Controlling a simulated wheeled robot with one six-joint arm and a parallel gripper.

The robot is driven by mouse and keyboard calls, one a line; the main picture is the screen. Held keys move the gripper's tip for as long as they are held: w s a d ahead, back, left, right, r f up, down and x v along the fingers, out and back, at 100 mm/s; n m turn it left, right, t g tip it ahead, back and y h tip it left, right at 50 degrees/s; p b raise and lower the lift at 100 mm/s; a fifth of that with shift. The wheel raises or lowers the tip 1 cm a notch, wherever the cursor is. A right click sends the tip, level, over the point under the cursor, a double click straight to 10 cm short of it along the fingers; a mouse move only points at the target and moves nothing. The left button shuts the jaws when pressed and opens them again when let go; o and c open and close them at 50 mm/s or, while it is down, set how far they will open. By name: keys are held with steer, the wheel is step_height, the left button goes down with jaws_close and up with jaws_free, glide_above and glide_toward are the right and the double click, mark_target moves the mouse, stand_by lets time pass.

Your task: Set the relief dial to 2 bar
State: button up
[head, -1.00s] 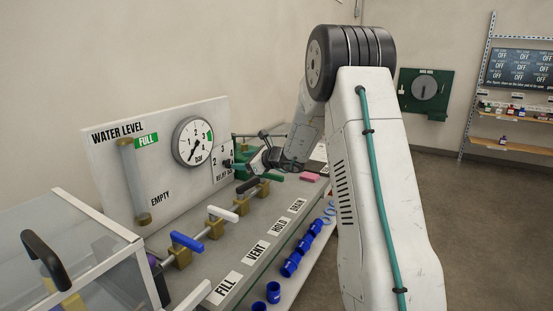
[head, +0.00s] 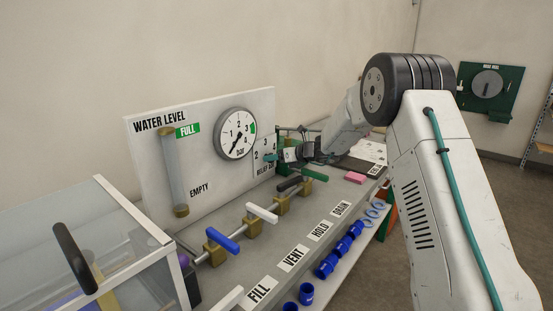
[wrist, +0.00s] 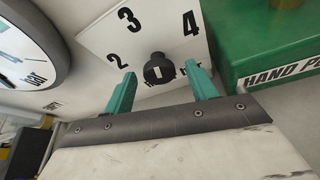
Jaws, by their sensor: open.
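The relief dial is a black knob (wrist: 159,69) on a white plate (wrist: 97,38) with the numbers 2, 3 and 4 around it. A small white mark shows on the knob; I cannot tell which number it points to. My gripper (wrist: 161,84) is open, its two teal fingers apart on either side of the knob, with gaps to it in the wrist view. In the head view my gripper (head: 277,156) is at the dial plate (head: 264,147) below the gauge and hides most of the knob.
A round bar gauge (head: 235,134) is left of the dial plate. A green hand pump box (wrist: 268,40) stands close on the right in the wrist view. Blue (head: 222,241), white (head: 262,212) and dark valve handles stand along the bench front, below my gripper.

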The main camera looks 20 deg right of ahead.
steer(key=shift+w+a+f, duration=0.2)
steer(key=shift+w+a, duration=0.1)
steer(key=shift+w, duration=0.05)
steer(key=c, duration=1)
steer(key=n+t+h, duration=0.1)
steer(key=n, duration=0.2)
steer(key=n+t+h, duration=0.1)
steer(key=n+h, duration=0.1)
steer(key=n, duration=0.1)
steer(key=n+t+h, duration=0.1)
steer(key=n+t, duration=0.1)
steer(key=n, duration=0.1)
steer(key=shift+s+a+h, duration=0.15)
steer(key=shift+s+h, duration=0.05)
steer(key=shift+h, duration=0.1)
stand_by(0.4)
